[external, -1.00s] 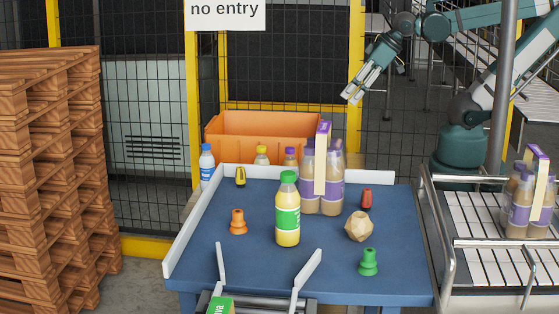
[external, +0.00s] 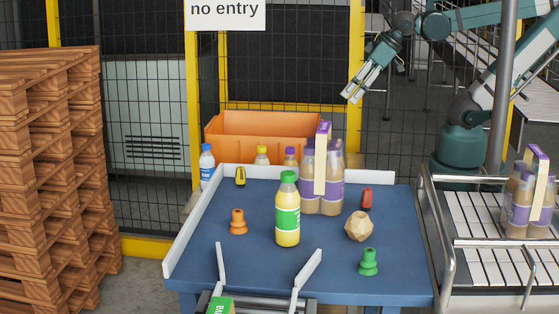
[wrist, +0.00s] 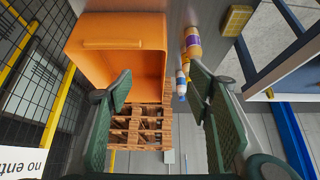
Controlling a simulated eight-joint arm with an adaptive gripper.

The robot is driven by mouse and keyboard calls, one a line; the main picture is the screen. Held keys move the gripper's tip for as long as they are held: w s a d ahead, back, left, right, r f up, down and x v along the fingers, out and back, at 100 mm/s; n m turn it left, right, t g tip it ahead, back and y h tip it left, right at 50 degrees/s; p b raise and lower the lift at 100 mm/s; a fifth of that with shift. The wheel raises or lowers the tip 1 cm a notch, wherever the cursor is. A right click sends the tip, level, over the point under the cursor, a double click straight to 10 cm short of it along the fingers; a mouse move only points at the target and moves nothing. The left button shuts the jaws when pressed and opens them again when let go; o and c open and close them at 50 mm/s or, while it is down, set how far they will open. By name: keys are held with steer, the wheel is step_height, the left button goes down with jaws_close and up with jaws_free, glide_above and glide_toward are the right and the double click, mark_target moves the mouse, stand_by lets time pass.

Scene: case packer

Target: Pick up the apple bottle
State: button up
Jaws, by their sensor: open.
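A bottle with a green cap, green label and pale yellow juice (external: 287,225) stands upright on the blue table in the external view; it looks like the apple bottle, though its label is too small to read. It is not in the wrist view. My gripper (external: 352,92) is raised behind the table, up and to the right of this bottle and well apart from it. In the wrist view my gripper (wrist: 160,90) is open, with nothing between its fingers.
A purple-labelled bottle pack (external: 331,190) stands behind the green-capped bottle. An orange stepped piece (external: 238,222), faceted tan block (external: 359,227) and green stepped piece (external: 368,262) are nearby. An orange crate (external: 225,128) stands behind the table. Bare table (external: 215,265) lies front left.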

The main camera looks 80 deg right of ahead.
step_height(320, 180, up, 5)
steer(key=w+a+r+n+g+y, duration=0.1)
steer(key=w+a+r+n, duration=0.1)
steer(key=w+a+r, duration=0.35)
steer(key=w+a+r+n+g, duration=0.25)
steer(key=w+a, duration=0.45)
steer(key=a, duration=0.4)
steer(key=w+a+r+n+g, duration=0.1)
steer(key=w+a+n, duration=0.15)
steer(key=a, duration=0.65)
steer(key=w+a+n, duration=0.1)
steer(key=w+a, duration=0.3)
steer(key=a, duration=0.5)
steer(key=n+g+h, duration=0.1)
steer(key=n+g, duration=0.2)
steer(key=n, duration=0.4)
glide_toward(288, 174)
step_height(288, 174, down, 6)
steer(key=shift+s+a, duration=0.15)
steer(key=shift+s, duration=0.05)
step_height(288, 174, down, 5)
steer(key=shift+f, duration=0.3)
